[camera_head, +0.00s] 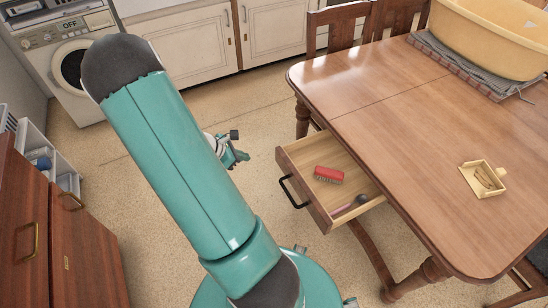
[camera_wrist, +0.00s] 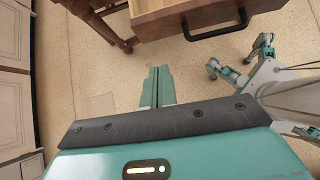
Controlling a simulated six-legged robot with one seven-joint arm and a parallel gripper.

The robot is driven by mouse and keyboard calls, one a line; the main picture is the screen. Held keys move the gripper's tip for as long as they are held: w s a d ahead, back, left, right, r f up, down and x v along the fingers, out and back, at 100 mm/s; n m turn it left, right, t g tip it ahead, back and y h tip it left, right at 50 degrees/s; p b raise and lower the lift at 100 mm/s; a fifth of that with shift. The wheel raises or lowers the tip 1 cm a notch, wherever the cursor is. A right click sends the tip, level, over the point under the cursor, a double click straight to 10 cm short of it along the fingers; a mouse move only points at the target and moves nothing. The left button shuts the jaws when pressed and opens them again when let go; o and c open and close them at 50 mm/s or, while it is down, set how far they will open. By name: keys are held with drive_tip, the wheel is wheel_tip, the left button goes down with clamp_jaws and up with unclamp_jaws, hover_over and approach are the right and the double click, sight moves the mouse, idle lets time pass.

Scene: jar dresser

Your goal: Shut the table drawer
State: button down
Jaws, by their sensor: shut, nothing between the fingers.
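The table drawer (camera_head: 303,158) is pulled out from the side of the wooden table (camera_head: 370,120), with its black handle (camera_head: 291,190) facing left. A red brush (camera_head: 328,174) and a small dark-ended item lie inside it. In the wrist view the drawer (camera_wrist: 165,24) and its handle (camera_wrist: 217,33) show at the top edge. My gripper (camera_wrist: 158,70) is shut and empty, its fingertips over the floor and apart from the drawer in that picture.
A yellow basin (camera_head: 490,40) and a small yellow dish (camera_head: 482,179) sit on the table. Chairs (camera_head: 340,25) stand behind it. A washing machine (camera_head: 70,62) and a reddish cabinet (camera_head: 60,240) are at left. Floor is open left of the drawer.

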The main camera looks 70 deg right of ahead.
drive_tip(key=s+f, duration=0.1)
approach(282, 160)
wheel_tip(282, 160, down, 4)
drive_tip(key=shift+s+d, duration=1.05)
drive_tip(key=shift+d, duration=0.05)
drive_tip(key=shift+s+d, duration=0.3)
drive_tip(key=shift+d, duration=0.05)
drive_tip(key=shift+d, duration=0.1)
drive_tip(key=s+d, duration=0.8)
drive_tip(key=d, duration=0.1)
drive_tip(key=s+d, duration=0.4)
drive_tip(key=d, duration=0.1)
drive_tip(key=shift+s+d, duration=0.1)
drive_tip(key=shift+s, duration=0.25)
